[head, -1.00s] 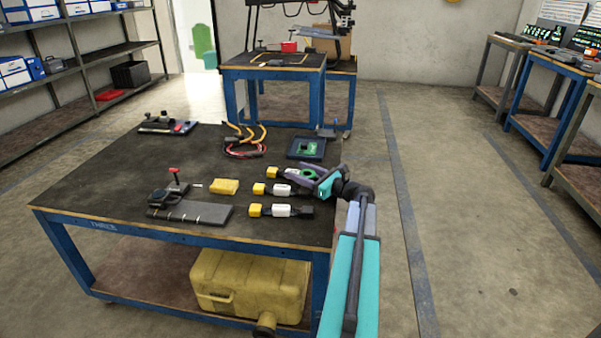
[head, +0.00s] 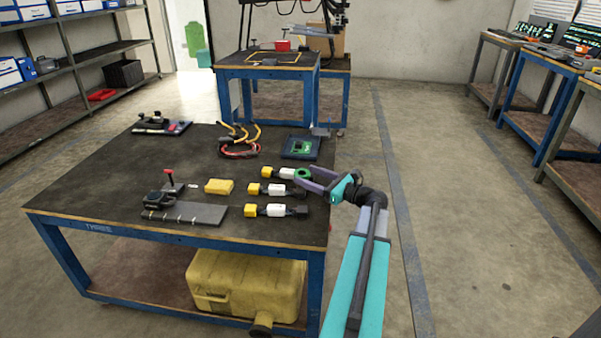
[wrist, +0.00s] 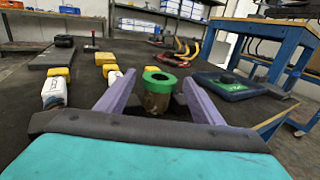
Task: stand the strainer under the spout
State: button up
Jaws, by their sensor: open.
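The strainer appears to be the small brownish cup with a green rim (wrist: 158,88), upright between my finger ends in the wrist view. Its green rim (head: 287,173) also shows in the head view, near the right edge of the table, beside a yellow-and-white connector. My gripper (head: 302,178) is open, its two purple fingers on either side of the cup with a visible gap in the wrist view. The cup's underside is hard to see.
Open floor lies right of the table.

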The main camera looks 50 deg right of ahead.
jog(key=shift+s+d+p, duration=0.15)
jog(key=shift+s, duration=1.25)
jog(key=shift+s+d+p, duration=0.1)
jog(key=shift+s+p, duration=0.05)
jog(key=shift+s, duration=1.25)
